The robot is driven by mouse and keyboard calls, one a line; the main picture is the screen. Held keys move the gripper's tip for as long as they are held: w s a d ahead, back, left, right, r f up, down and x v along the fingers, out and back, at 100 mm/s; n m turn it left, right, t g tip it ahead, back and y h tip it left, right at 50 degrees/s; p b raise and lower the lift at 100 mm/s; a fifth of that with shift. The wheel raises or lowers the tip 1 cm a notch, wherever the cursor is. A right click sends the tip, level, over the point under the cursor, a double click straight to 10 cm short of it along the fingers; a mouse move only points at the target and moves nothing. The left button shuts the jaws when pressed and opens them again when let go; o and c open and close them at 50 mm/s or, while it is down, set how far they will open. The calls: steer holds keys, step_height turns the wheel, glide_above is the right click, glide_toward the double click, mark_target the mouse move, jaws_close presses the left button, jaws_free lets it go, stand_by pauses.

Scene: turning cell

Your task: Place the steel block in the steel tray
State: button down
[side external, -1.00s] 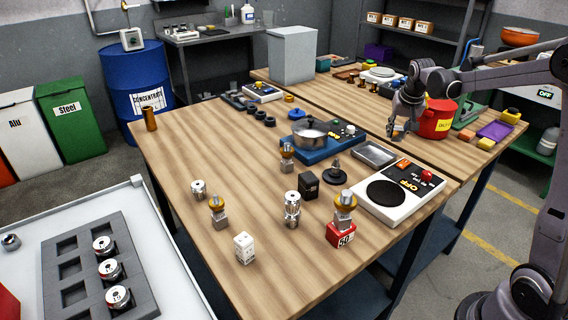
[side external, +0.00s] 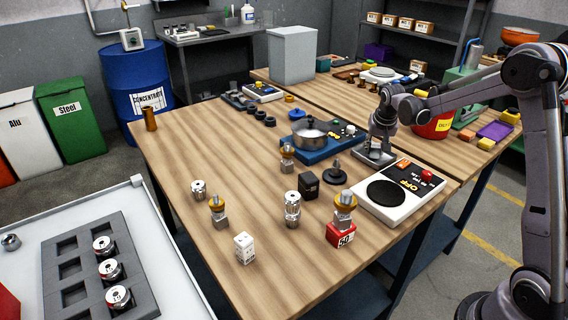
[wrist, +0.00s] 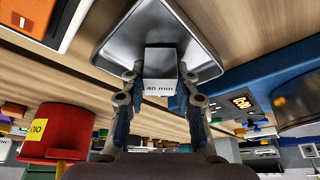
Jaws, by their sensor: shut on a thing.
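The steel block (wrist: 160,66), a grey block marked 40 mm, is between the two fingers of my gripper (wrist: 160,80) in the wrist view. My gripper is shut on it. The steel tray (wrist: 115,38), a shallow shiny tray with a raised rim, lies just beyond the block, which overlaps it in this view. In the side view, my gripper (side external: 377,146) is over the tray (side external: 388,158) and partly hides it. The block is hard to make out there. I cannot tell whether it touches the tray floor.
A white device with a round black plate (side external: 388,193) stands in front of the tray. A blue hotplate with a steel pot (side external: 309,131) is to the left. A red pot (side external: 432,122) is to the right. A black weight (side external: 335,175) stands close by.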

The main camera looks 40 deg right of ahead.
steer(key=shift+f, duration=0.15)
steer(key=c, duration=1)
jaws_free()
steer(key=v, duration=1.2)
steer(key=shift+r, duration=0.2)
steer(key=shift+f, duration=0.1)
steer(key=x, duration=1.2)
steer(key=shift+f, duration=0.1)
steer(key=shift+r, duration=1.2)
